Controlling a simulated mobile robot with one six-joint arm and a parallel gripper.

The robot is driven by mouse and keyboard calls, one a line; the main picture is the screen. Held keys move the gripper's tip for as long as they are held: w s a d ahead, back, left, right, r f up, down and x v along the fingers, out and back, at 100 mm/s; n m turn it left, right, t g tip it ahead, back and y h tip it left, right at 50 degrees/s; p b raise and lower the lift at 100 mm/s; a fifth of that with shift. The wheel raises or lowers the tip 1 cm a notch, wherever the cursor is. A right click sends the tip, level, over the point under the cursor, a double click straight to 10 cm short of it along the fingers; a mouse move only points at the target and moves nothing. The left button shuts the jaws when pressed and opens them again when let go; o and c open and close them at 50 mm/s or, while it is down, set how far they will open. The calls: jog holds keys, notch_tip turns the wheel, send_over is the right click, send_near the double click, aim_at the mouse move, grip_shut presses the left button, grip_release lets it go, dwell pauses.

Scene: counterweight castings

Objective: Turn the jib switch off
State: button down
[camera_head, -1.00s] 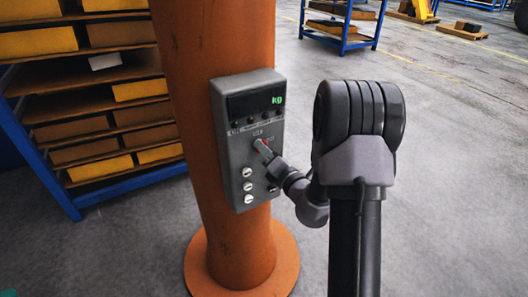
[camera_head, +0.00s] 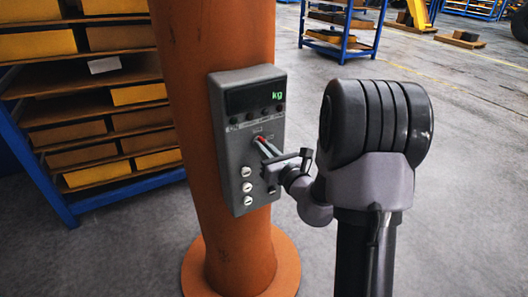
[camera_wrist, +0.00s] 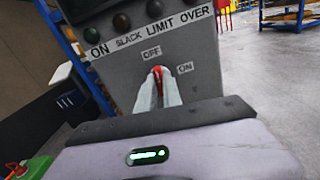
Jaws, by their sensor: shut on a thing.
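The jib switch is a small red lever (camera_wrist: 157,76) on the grey control box (camera_head: 235,150), which is fixed to an orange column. In the wrist view my gripper (camera_wrist: 158,84) has its two pale fingers closed on either side of the lever. In the head view my gripper (camera_head: 267,150) reaches the box from the right, and a bit of the red lever (camera_head: 271,148) shows. The fingers hide the lever's base.
The box has a display reading "kg" (camera_head: 277,96), a row of lamps above the switch and several white knobs (camera_head: 246,187) lower down. The orange column (camera_head: 215,40) stands behind it. A blue rack with yellow-fronted shelves (camera_head: 60,205) is at left. Open grey floor lies at right.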

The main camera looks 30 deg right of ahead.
jog(key=shift+n+b, duration=0.35)
jog(key=shift+n, duration=0.35)
jog(key=c, duration=1.5)
grip_release()
jog(key=s+b, duration=1.4)
jog(key=s, duration=0.3)
jog(key=shift+s+d+b, duration=0.2)
jog(key=shift+d+b, duration=0.1)
